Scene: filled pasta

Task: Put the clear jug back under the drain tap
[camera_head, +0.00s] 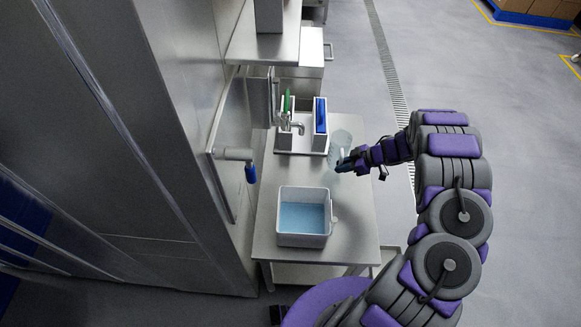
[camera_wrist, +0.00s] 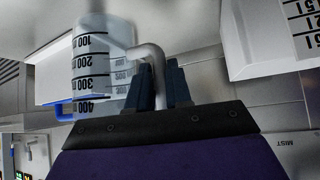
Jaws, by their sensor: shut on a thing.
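The clear jug (camera_head: 341,138) is at the back right of the steel table, just right of the tap stand. It also shows in the wrist view (camera_wrist: 92,62), with black marks from 100 to 400. My gripper (camera_head: 346,165) is at its near side. In the wrist view my gripper's fingers (camera_wrist: 160,88) are shut on the jug's grey bent handle (camera_wrist: 150,52). A metal tap (camera_head: 291,125) is on a white stand, left of the jug and not beneath it. I cannot tell whether the jug touches the table.
A white tub (camera_head: 303,239) holding blue liquid stands at the front of the steel table (camera_head: 352,222). The stand has a blue panel (camera_head: 320,115). A blue-tipped lever (camera_head: 250,172) sticks out from the cabinet at left. The floor right of the table is open.

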